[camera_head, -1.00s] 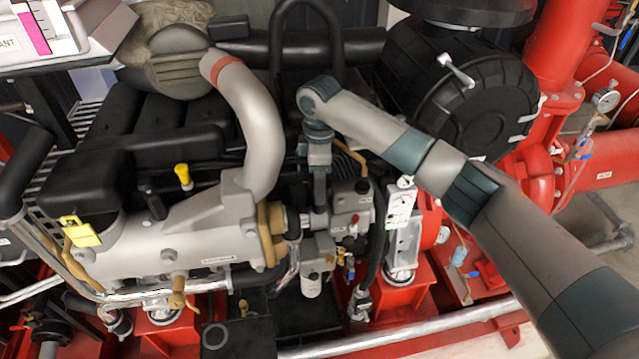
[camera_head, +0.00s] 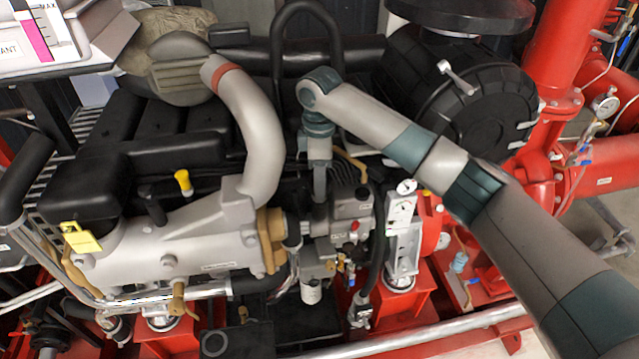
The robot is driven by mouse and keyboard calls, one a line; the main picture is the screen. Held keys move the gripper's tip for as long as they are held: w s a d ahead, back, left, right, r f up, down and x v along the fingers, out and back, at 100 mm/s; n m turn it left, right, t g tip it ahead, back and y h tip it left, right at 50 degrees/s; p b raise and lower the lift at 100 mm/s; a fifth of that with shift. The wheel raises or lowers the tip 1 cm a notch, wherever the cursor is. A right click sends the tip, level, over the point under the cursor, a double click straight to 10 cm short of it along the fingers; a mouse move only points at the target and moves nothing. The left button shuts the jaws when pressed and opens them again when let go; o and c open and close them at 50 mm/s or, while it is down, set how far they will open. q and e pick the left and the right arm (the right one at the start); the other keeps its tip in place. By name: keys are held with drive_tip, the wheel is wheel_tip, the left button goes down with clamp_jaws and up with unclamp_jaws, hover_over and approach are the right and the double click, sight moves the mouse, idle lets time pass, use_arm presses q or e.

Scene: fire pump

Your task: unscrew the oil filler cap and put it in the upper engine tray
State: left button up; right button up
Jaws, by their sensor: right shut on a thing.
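A small yellow cap (camera_head: 183,181) stands upright on the engine to the left, apart from the gripper. I cannot pick out the upper engine tray with certainty. My left gripper is out of view.
A large black air filter (camera_head: 465,95) stands behind my right arm. Red pipework (camera_head: 550,70) fills the right side. A black hoop-shaped hose (camera_head: 278,50) rises behind the gripper.

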sight(327, 191)
drive_tip(key=shift+r, duration=0.9)
drive_tip(key=shift+s, duration=0.15)
drive_tip(key=s+d+r, duration=0.1)
drive_tip(key=s+r, duration=0.1)
drive_tip(key=s, duration=0.4)
drive_tip(key=shift+s+d, duration=0.2)
drive_tip(key=shift+s, duration=0.1)
idle(0.4)
idle(0.5)
drive_tip(key=s+d+f+m+b, duration=1.5)
drive_tip(key=s+d+f+m, duration=0.1)
drive_tip(key=d+m, duration=0.2)
drive_tip(key=shift+d+b, duration=0.35)
drive_tip(key=shift+d, duration=0.15)
